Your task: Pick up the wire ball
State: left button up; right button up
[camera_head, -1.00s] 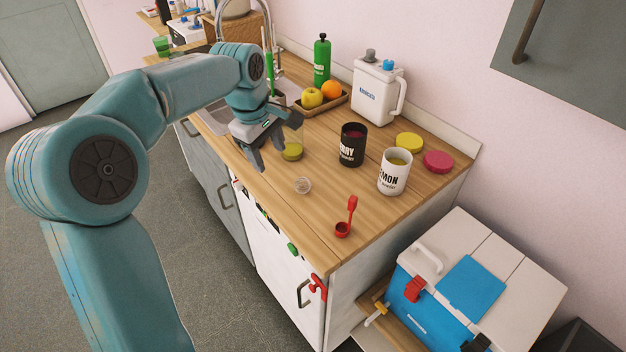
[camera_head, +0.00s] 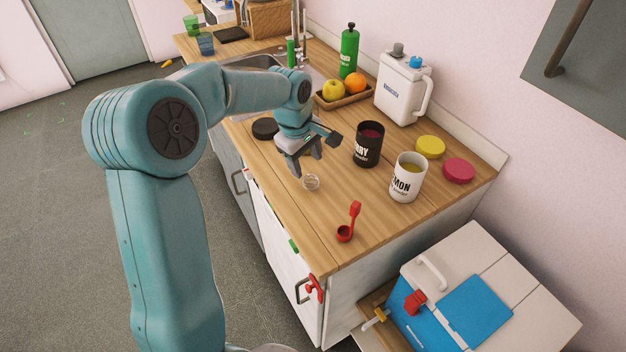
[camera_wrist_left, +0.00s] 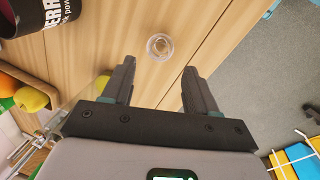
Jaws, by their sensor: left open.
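The wire ball (camera_head: 311,182) is a small, clear, round thing on the wooden counter, near its front edge. It also shows in the left wrist view (camera_wrist_left: 159,47), just beyond the fingertips and roughly between their lines. My left gripper (camera_head: 305,172) is open and empty, just behind the ball and close to it in the head view. Its two dark fingers (camera_wrist_left: 158,75) point toward the ball in the wrist view. I cannot tell the exact height of the fingers above the counter. My right gripper is not in view.
A black jar (camera_head: 368,148) and a white lemon jar (camera_head: 407,180) stand to the right of the ball. A red scoop (camera_head: 347,230) lies nearer the front. A white jug (camera_head: 400,92) and a fruit tray (camera_head: 330,104) stand behind. The counter between ball and scoop is clear.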

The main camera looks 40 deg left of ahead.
aim_at(310, 178)
pick_arm(q)
jog(key=shift+f, duration=0.8)
jog(key=shift+d+f, duration=0.1)
jog(key=shift+f, duration=0.4)
jog(key=f, duration=0.2)
jog(key=w+f+p, duration=0.1)
jog(key=f, duration=0.1)
jog(key=shift+w+a+f+p, duration=0.15)
jog(key=shift+a+f+p, duration=0.05)
jog(key=shift+f+p, duration=0.15)
jog(key=shift+d+f, duration=0.1)
jog(key=shift+f, duration=0.1)
jog(key=c, duration=0.8)
